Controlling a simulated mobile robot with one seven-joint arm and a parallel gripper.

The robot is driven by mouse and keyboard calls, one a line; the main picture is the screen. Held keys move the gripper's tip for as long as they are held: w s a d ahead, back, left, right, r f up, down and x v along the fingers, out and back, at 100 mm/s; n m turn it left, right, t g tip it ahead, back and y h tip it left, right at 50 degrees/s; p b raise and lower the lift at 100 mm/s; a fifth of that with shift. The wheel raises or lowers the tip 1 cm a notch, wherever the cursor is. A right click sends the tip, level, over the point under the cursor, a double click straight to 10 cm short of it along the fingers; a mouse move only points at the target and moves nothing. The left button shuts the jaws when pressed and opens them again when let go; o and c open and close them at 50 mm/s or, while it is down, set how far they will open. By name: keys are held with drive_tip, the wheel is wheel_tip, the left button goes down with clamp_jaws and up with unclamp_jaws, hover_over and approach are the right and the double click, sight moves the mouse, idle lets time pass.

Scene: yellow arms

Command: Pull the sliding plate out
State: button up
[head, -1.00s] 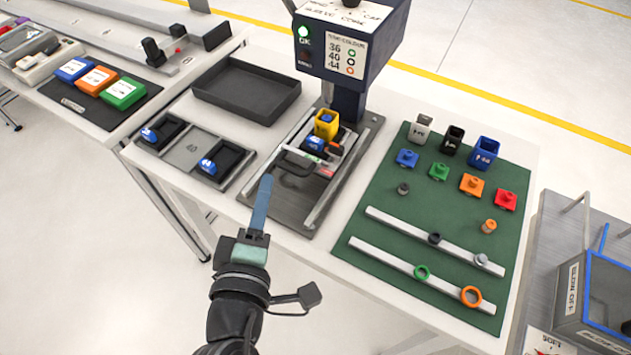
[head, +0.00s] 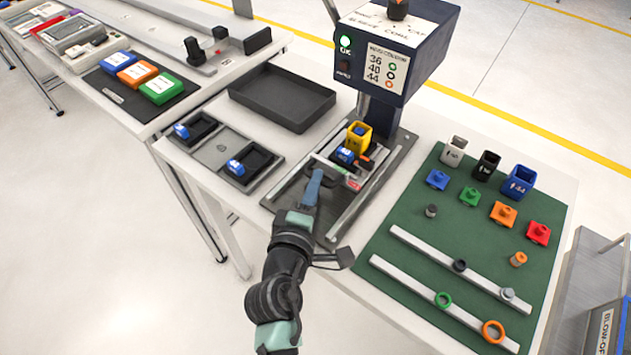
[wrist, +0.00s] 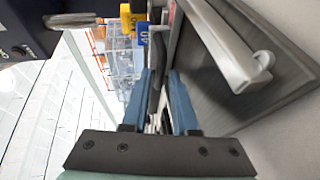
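The sliding plate (head: 325,182) lies between two metal rails on the press's dark base. It carries a yellow block (head: 359,137) and a blue part (head: 345,155); the yellow block also shows in the wrist view (wrist: 127,18). The plate's dark handle is at its near end, mostly hidden by my gripper in the head view. My gripper (head: 315,176) is at this handle. In the wrist view its two blue fingers (wrist: 161,78) stand slightly apart, with a dark bar, apparently the handle, between them. A narrow gap shows beside the bar, and a firm hold is not visible.
The dark blue press (head: 395,50) with a green light rises behind the plate. An empty black tray (head: 283,97) and a two-pocket tray (head: 222,148) are to the left. A green mat (head: 455,235) with caps, rings and bars is to the right.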

drive_tip(key=shift+w+d+f, duration=0.1)
drive_tip(key=shift+w+d, duration=0.05)
drive_tip(key=shift+w, duration=0.3)
clamp_jaws()
idle(1.2)
